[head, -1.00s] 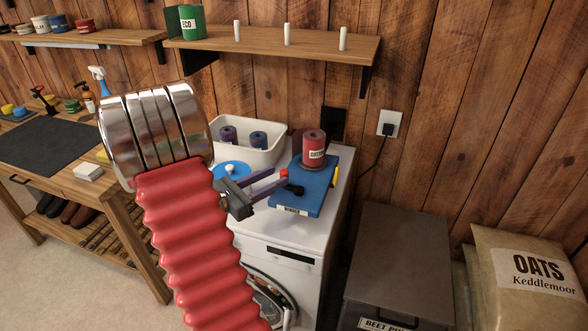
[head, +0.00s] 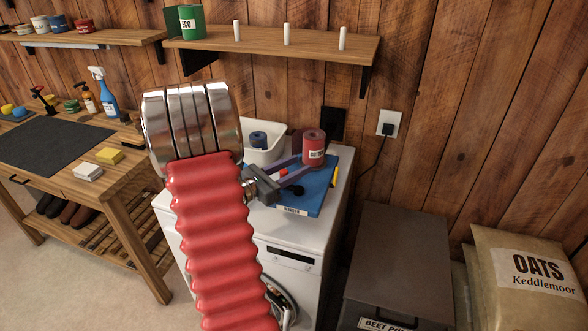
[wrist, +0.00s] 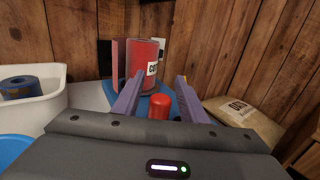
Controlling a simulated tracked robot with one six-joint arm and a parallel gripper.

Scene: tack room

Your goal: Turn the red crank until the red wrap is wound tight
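The blue winder (head: 318,190) lies on top of the white machine. The red wrap (head: 314,148) stands upright on it as a labelled roll; it also shows in the wrist view (wrist: 143,62). The crank's red knob (wrist: 159,106) stands low between my gripper's fingers in the wrist view, with space visible on both sides. In the head view the knob (head: 285,189) is small and partly covered by my gripper. My gripper (head: 304,166) is open, its two purple fingers (wrist: 160,78) pointing towards the red wrap. I cannot tell whether they touch anything.
A white tub (head: 268,154) with a blue roll (head: 258,139) stands left of the winder. A shelf (head: 285,43) with pegs hangs above. A dark bin (head: 400,255) and an oats sack (head: 530,280) stand right. A workbench (head: 100,190) stands left.

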